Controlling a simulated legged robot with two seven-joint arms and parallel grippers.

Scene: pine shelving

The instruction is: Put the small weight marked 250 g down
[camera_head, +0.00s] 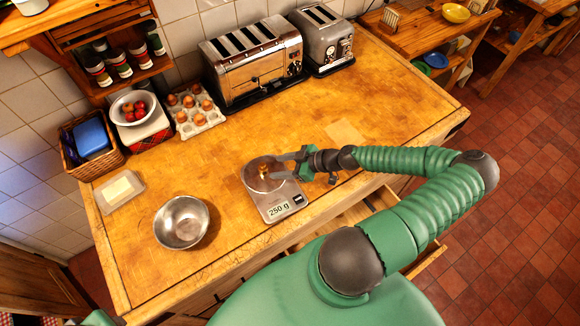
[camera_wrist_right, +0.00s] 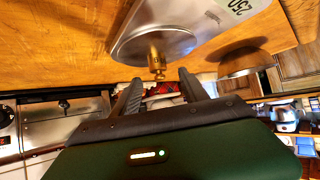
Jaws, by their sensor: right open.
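A small brass weight (camera_head: 264,172) stands on the round metal pan of the kitchen scale (camera_head: 252,184). The scale's label or display reads 250 g. In the right wrist view the weight (camera_wrist_right: 157,62) shows against the pan (camera_wrist_right: 130,48), just beyond the gap between my fingertips. Any marking on the weight is too small to read. My right gripper (camera_head: 279,166) is open and empty, with its fingers on the right side of the weight; the spread fingers also show in the right wrist view (camera_wrist_right: 158,86). My left gripper is not in view.
A steel bowl (camera_head: 181,236) stands left of the scale, with a butter dish (camera_head: 119,190) farther left. An egg tray (camera_head: 197,119) and two toasters (camera_head: 252,82) (camera_head: 322,62) line the back. An open drawer (camera_head: 350,217) juts out below the front edge. The worktop's right part is mostly clear.

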